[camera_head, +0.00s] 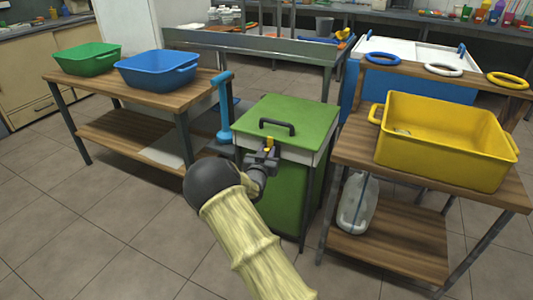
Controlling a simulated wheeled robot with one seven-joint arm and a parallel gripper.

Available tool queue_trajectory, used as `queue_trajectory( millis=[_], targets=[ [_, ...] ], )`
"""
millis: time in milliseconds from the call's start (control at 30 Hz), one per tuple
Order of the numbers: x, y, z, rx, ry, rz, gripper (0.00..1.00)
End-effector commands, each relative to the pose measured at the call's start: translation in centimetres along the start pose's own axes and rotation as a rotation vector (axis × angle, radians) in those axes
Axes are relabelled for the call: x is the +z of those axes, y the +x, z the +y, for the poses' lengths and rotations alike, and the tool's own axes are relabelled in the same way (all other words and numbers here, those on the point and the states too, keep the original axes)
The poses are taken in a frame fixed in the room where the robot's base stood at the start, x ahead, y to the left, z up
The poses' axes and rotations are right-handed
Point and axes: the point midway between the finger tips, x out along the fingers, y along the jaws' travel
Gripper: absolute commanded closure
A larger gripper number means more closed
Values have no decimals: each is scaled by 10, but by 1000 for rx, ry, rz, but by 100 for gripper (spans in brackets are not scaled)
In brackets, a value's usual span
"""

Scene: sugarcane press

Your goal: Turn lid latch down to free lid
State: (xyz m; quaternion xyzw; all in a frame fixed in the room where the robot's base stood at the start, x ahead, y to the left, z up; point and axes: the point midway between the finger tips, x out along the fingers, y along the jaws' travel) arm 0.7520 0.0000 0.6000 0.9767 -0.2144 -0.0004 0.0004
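The press is a green box-like body (285,194) with a pale upper band, standing between two wooden tables. Its green lid (305,112) lies flat and closed on top, with a dark bar handle (277,127). A small yellow piece (270,142), which looks like the lid latch, shows at the front edge of the lid. My gripper (266,154) is right at this yellow piece, at the front of the press. My gripper and wrist hide the latch's lower part. I cannot tell whether the fingers touch or clasp it.
A blue crank-like handle (224,108) stands left of the press. The left table (98,89) bears green (88,58) and blue (157,69) tubs. The right table (350,152) bears a yellow tub (447,145); a clear jug (357,205) stands below. The floor in front is clear.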

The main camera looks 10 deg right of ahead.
Motion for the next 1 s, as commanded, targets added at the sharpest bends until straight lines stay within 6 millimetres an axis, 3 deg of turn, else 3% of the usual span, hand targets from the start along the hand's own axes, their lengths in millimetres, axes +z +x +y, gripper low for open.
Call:
queue_trajectory(
  millis=[67, 200, 233, 667, 1000],
  targets=[
    [0, 0, 0, 0, 0, 0, 75],
    [0, 0, 0, 0, 0, 0, 99],
    [0, 0, 0, 0, 0, 0, 100],
    [-2, 0, -2, 0, -52, -11, 100],
    [-4, 0, -8, -2, -256, -52, 100]
  ],
)
